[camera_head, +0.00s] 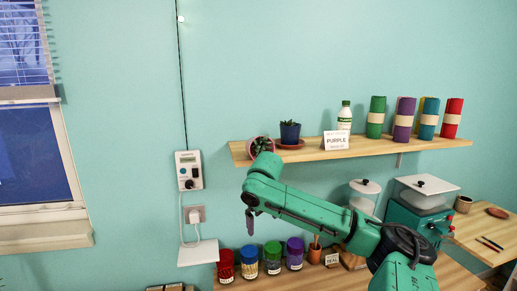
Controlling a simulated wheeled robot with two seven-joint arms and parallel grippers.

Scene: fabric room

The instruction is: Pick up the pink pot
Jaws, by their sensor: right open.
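The pink pot (253,149) is at the left end of the wooden wall shelf (370,148). It looks tilted, with a small green plant in it. My left gripper is not in view.
A blue potted plant (290,133) on a red saucer stands right of the pink pot. A PURPLE sign (335,140), a white bottle (344,115) and several fabric rolls (404,118) follow. Several jars (272,258) stand on the counter below.

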